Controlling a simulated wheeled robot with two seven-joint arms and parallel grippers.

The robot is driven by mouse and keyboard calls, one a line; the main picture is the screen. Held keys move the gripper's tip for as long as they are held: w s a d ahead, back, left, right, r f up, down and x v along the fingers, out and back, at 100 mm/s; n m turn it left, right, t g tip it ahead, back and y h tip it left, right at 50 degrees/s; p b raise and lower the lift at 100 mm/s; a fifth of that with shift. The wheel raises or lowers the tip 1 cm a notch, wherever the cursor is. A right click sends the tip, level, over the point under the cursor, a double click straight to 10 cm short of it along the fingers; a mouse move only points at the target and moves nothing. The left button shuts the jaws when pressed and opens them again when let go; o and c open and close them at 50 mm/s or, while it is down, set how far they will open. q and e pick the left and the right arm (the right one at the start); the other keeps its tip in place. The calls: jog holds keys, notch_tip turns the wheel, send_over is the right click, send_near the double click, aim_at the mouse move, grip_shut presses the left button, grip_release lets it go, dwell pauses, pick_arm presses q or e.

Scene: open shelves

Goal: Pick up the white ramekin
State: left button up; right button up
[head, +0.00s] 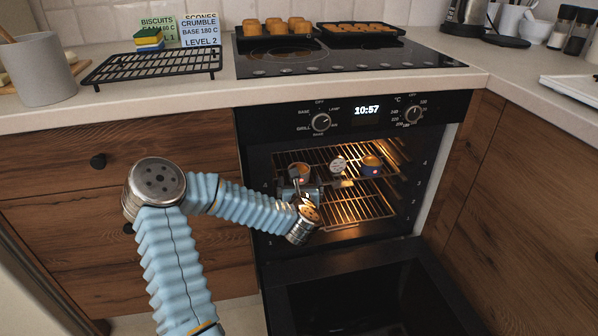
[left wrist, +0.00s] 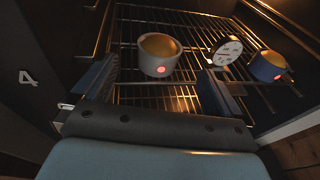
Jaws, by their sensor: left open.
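The white ramekin (left wrist: 157,66) stands on an oven rack, with yellow-orange filling and a red glowing dot on its side. It also shows in the head view (head: 299,172) on the left of the rack, partly hidden by my gripper. My left gripper (left wrist: 158,84) is open and empty, inside the oven mouth. Its fingers point at the ramekin, which lies just beyond and between them in the wrist picture. The head view shows this gripper (head: 317,184) in front of the rack. My right gripper is not in view.
A blue ramekin (head: 372,167) stands to the right on the same wire rack (head: 352,157), with a round white dial thermometer (head: 338,164) between the two. The oven door (head: 360,290) hangs open below. Oven side walls bound the space. A cooling rack (head: 155,67) sits on the counter.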

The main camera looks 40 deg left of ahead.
aim_at(299, 169)
pick_arm(q)
jog(key=x, duration=0.8)
jog(key=shift+w+a+f, duration=0.1)
jog(key=c, duration=1.1)
jog(key=shift+c, duration=0.2)
